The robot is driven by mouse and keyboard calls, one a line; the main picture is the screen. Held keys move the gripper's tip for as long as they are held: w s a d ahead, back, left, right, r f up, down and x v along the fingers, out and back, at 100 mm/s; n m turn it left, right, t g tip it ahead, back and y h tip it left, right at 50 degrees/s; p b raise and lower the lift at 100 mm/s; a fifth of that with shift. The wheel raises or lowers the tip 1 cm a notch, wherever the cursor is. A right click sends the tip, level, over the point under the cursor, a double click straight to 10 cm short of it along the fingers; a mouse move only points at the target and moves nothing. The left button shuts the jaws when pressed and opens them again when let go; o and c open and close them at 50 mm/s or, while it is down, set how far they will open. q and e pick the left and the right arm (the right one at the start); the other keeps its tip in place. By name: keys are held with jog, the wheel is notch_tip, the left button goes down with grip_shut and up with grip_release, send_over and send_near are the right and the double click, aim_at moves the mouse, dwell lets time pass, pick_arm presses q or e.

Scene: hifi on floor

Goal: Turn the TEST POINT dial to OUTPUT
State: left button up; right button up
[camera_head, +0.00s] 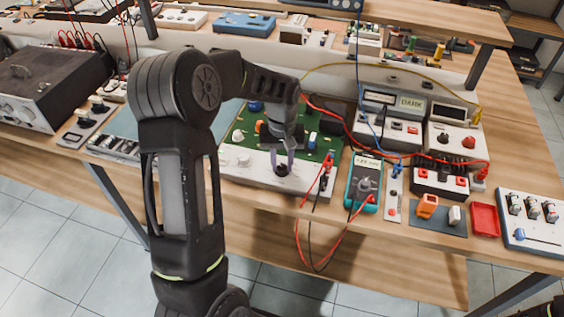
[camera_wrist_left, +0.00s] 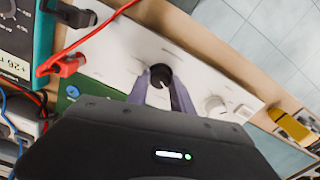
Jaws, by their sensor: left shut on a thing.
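The black dial (camera_head: 282,170) sits on the white front panel (camera_head: 245,166) of a green circuit board (camera_head: 238,157). My left gripper (camera_head: 283,160) reaches down to it from above, with its two pale purple fingers on either side. In the left wrist view the dial (camera_wrist_left: 160,76) shows between the fingertips (camera_wrist_left: 161,84) of my left gripper, which is shut on it. The dial's lettering and pointer are too small or hidden to read. A second, white knob (camera_wrist_left: 215,105) is on the same panel. My right gripper is not in view.
A teal multimeter (camera_head: 363,183) stands right of the board, with red and black leads (camera_head: 320,190) looping over the table's front edge. A red clip (camera_wrist_left: 68,64) is near the panel. Instruments (camera_head: 400,125) crowd the back right. A red tray (camera_head: 484,219) lies at right.

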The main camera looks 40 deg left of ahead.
pick_arm(q)
grip_shut()
jog(key=shift+m, duration=0.3)
jog(key=m+b, duration=0.1)
jog(key=m, duration=0.2)
jog(key=shift+w+m+b, duration=0.1)
jog(key=shift+m+b, duration=0.2)
jog(key=shift+m, duration=1.8)
jog(key=o, duration=0.6)
grip_release()
